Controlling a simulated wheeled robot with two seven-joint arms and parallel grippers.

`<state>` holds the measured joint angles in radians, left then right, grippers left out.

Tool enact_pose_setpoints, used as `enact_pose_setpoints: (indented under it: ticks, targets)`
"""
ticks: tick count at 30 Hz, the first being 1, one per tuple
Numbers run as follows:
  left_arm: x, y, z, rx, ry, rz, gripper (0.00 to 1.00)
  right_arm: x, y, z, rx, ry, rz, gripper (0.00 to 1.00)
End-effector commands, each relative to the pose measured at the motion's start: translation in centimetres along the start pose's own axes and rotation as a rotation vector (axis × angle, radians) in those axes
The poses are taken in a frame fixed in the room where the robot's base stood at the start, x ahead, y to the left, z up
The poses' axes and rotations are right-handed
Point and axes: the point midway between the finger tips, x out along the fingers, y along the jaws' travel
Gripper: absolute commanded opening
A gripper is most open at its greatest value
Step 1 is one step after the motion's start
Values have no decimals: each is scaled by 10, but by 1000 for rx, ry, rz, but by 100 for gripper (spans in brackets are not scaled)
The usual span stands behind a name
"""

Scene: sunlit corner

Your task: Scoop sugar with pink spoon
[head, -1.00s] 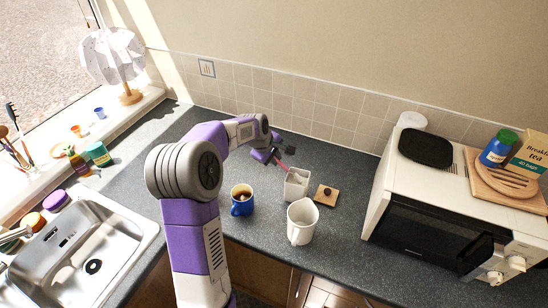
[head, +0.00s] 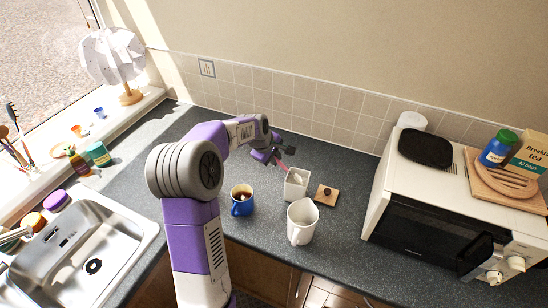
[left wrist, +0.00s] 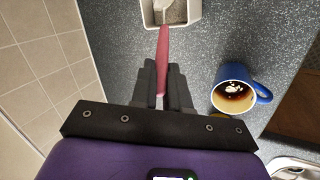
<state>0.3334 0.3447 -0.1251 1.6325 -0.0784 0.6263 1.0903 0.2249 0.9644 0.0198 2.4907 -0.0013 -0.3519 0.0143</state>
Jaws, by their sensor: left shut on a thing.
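The pink spoon (left wrist: 163,52) is held by its handle in my left gripper (left wrist: 163,95), which is shut on it. In the head view the pink handle (head: 283,167) slopes down into a square white container (head: 297,185). In the left wrist view the spoon's far end reaches over the rim of this container (left wrist: 188,22), at the top edge of the picture. The sugar is hard to make out, and the spoon's bowl is partly hidden by the container. My left gripper (head: 278,158) shows small and dark behind the container in the head view. My right gripper is not in view.
A blue mug (head: 242,206) with dark liquid stands left of the container. A white jug (head: 302,222) stands in front. A wooden lid (head: 325,194) lies to the right. A microwave (head: 430,215) is farther right, a sink (head: 75,255) at left. The counter behind the mug is clear.

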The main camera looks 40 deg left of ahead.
Motion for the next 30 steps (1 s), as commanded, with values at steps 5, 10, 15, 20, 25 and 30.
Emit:
enact_pose_setpoints:
  ticks: [5, 10, 15, 20, 25, 30]
  targets:
    - [-14, 7, 0, 0, 0, 1, 0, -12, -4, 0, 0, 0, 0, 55]
    - [-27, 13, 0, 0, 1, 1, 0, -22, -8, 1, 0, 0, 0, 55]
    - [-40, 19, 0, 0, 1, 2, 0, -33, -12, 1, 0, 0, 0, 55]
    - [-51, 25, 0, 0, 1, 3, 0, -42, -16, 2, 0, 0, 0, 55]
    - [-62, 30, 0, 0, 1, 3, 0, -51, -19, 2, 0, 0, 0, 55]
    - [-63, 30, 0, 0, 1, 2, 0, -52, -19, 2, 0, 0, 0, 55]
